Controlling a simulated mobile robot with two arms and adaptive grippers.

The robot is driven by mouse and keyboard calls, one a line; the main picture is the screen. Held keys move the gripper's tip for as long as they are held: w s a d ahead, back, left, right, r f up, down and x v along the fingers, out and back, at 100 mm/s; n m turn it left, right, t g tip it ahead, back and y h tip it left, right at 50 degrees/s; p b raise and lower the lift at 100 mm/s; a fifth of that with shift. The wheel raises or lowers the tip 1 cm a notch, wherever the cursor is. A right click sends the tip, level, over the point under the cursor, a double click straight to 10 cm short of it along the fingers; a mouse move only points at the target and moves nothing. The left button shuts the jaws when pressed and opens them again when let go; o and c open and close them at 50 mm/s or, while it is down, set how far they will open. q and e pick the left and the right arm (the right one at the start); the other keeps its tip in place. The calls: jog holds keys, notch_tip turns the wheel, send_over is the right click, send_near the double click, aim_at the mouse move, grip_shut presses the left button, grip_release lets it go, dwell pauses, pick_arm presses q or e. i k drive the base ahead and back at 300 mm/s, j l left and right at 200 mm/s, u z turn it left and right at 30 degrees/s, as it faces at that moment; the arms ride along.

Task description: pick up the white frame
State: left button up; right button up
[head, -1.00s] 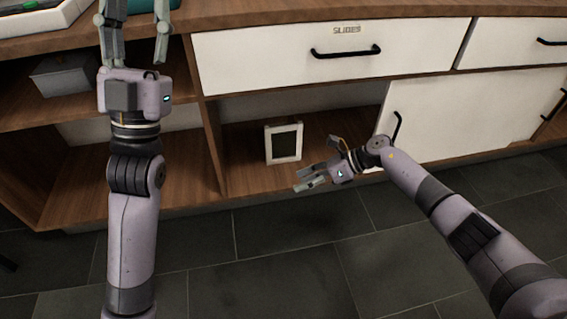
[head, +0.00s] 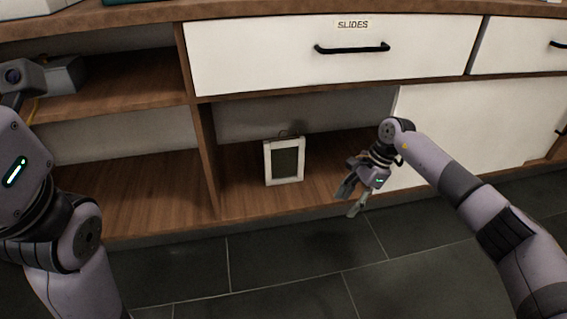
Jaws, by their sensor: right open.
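The white frame (head: 268,163) stands upright in the lower open compartment of the cabinet, near its front. It has a dark greyish-green panel in its middle. My right gripper (head: 347,199) is open and empty, to the right of the frame and apart from it, at the front of the compartment with its fingers pointing down and left. My left arm shows at the left edge, but the fingers of its gripper are not in view.
A wooden divider (head: 205,150) stands left of the frame. A drawer labelled SLIDES (head: 270,55) is above, and a white sliding panel (head: 460,120) closes the right side. A grey box (head: 65,75) sits on the upper left shelf. The compartment floor around the frame is clear.

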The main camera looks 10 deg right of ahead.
aim_at(285, 157)
jog(key=i, duration=0.95)
